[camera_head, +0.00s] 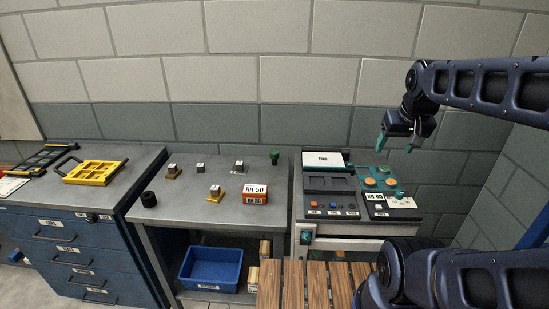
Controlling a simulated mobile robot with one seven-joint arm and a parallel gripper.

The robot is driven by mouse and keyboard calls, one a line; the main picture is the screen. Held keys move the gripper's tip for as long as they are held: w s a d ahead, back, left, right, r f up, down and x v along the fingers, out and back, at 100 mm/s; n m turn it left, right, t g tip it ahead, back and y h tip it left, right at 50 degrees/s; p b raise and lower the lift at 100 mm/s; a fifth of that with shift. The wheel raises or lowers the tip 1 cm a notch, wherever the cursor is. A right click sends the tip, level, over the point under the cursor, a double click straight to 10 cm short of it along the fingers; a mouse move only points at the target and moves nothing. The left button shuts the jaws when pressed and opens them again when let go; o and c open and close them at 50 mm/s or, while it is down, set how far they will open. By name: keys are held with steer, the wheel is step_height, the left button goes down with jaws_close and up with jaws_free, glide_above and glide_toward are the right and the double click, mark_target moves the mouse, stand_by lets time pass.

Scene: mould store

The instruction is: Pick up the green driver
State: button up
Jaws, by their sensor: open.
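A small dark green upright piece (275,158) stands at the back right edge of the grey metal table. It is the one that best fits the green driver, but it is too small to make out its shape for certain. My gripper (398,144) is at the upper right, raised in front of the wall and above the control unit. Its teal fingers are apart, with nothing seen between them. It is well to the right of the green piece and not touching it.
The metal table (225,215) also bears an orange box (255,194), several small blocks and a black cylinder (149,199). A control unit (330,182) with buttons stands at right, a yellow tray (95,172) on the left cabinet. A blue bin (210,268) sits below.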

steer(key=w+a+n, duration=0.2)
steer(key=w+a, duration=0.3)
steer(key=w, duration=0.8)
steer(key=n+y, duration=0.3)
steer(key=n, duration=0.2)
glide_above(275, 152)
steer(key=s+d, duration=0.2)
steer(key=s, duration=0.2)
step_height(275, 152, down, 23)
steer(key=shift+w+x, duration=0.2)
steer(key=shift+x, duration=2.25)
steer(key=shift+w+x, duration=0.2)
steer(key=shift+x, duration=2.2)
steer(key=shift+r, duration=0.2)
steer(key=c, duration=1.1)
steer(key=shift+c, duration=0.2)
steer(key=shift+r, duration=0.1)
